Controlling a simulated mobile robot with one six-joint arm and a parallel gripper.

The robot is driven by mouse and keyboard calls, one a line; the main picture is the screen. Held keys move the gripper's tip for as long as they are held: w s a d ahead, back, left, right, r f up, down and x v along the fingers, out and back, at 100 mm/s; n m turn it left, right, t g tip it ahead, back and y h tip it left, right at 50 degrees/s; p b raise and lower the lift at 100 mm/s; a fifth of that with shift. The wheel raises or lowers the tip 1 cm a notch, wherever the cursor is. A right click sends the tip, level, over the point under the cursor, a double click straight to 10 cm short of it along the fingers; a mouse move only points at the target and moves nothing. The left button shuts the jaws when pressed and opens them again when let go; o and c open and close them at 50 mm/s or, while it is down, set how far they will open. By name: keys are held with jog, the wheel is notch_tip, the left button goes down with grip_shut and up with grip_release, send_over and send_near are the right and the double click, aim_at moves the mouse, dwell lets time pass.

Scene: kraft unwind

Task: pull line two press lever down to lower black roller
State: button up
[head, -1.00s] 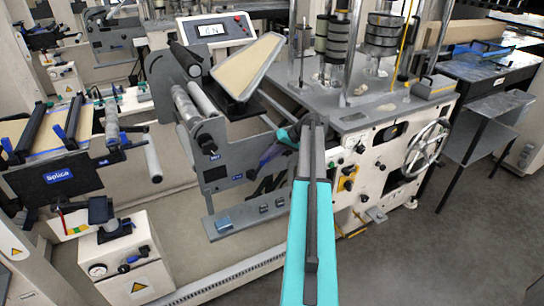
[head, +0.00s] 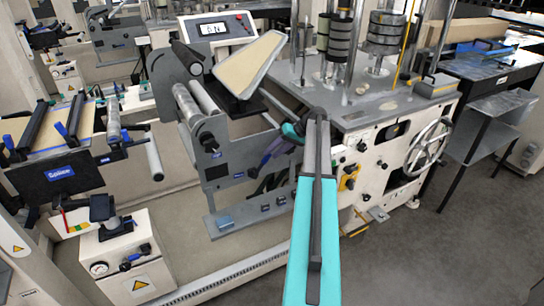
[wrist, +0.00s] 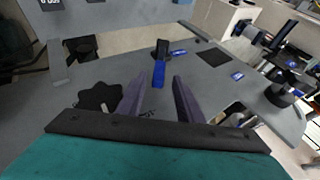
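In the wrist view a small lever with a blue grip (wrist: 159,74) and a black upper part stands out from a grey machine plate. My gripper (wrist: 158,80) is open, with its two purple-grey fingers either side of the blue grip in this view; I see no contact, and depth is unclear. In the head view my gripper (head: 268,154) is at the grey side plate of the middle machine, partly hidden by my arm. The lever is not clear there. A black roller (head: 188,59) sits at the top left of that machine. No line number is readable.
A splice table (head: 62,180) with dark bars stands at the left, above a white box with a gauge (head: 120,262). A white cabinet with a handwheel (head: 428,147) stands right. Floor is clear at lower right.

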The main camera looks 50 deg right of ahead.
jog(key=b+v, duration=0.2)
jog(key=v, duration=0.9)
jog(key=shift+s+b, duration=0.3)
jog(key=shift+s, duration=0.05)
jog(key=shift+r, duration=0.15)
